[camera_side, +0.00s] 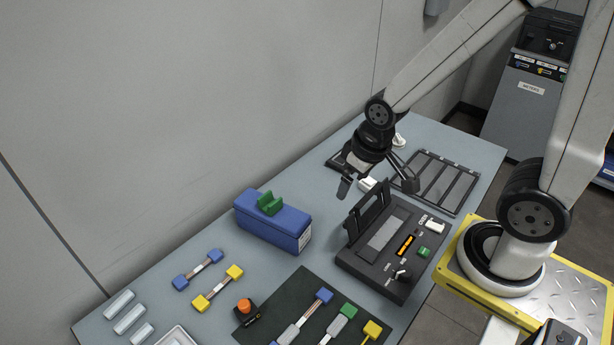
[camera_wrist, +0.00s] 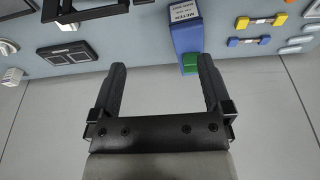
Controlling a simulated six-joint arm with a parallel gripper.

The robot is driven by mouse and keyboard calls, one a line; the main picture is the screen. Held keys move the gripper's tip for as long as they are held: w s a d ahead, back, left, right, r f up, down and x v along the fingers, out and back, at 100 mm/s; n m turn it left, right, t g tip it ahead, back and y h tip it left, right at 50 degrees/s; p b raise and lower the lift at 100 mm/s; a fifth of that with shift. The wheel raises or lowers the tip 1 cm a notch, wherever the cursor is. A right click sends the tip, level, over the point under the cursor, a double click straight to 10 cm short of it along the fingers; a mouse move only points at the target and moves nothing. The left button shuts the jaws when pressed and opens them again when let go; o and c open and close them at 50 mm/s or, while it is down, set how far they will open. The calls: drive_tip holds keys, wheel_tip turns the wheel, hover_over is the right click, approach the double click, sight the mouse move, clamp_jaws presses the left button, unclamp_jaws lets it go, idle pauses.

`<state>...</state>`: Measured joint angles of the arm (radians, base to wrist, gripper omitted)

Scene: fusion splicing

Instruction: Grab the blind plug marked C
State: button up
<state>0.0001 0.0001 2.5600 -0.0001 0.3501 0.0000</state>
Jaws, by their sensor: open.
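No letter C is readable in either view, so I cannot tell which thing is the blind plug marked C. A small white piece (camera_side: 367,184) lies near the black device, below and between my fingers in the side view. Another white piece (camera_side: 400,141) sits farther back, partly hidden behind my wrist. In the wrist view, white pieces show at the left edge, one blocky (camera_wrist: 13,75). My gripper (camera_side: 378,187) is open and empty above the table's far part. Its two fingers also show spread apart in the wrist view (camera_wrist: 162,64).
A black device (camera_side: 385,250) with a raised lid stands below my gripper. A blue box (camera_side: 270,225) with a green piece on top is left of it. A black divided tray (camera_side: 440,182) lies right. Several coloured-end holders and clear cylinders (camera_side: 130,319) lie at the near left.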

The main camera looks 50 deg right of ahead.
drive_tip(key=s+a+f+m+g+y, duration=0.1)
drive_tip(key=a+f+m+g+y, duration=0.55)
drive_tip(key=a+m, duration=0.5)
drive_tip(key=w+a+f+m+t+y, duration=0.5)
drive_tip(key=w+a+m+y, duration=0.1)
drive_tip(key=m, duration=0.3)
drive_tip(key=shift+w+a+t+y, duration=0.3)
drive_tip(key=shift+a+t+y, duration=0.05)
drive_tip(key=shift+a+y, duration=0.1)
drive_tip(key=shift+f+m, duration=0.1)
drive_tip(key=shift+m, duration=0.15)
approach(246, 310)
drive_tip(key=shift+w+a+f, duration=0.15)
drive_tip(key=shift+a+f, duration=0.05)
drive_tip(key=shift+f, duration=0.35)
drive_tip(key=shift+w+a+f, duration=0.15)
drive_tip(key=shift+f, duration=0.4)
drive_tip(key=shift+w+a+f, duration=0.15)
drive_tip(key=shift+a+f, duration=0.05)
drive_tip(key=shift+f, duration=0.35)
drive_tip(key=shift+x, duration=0.8)
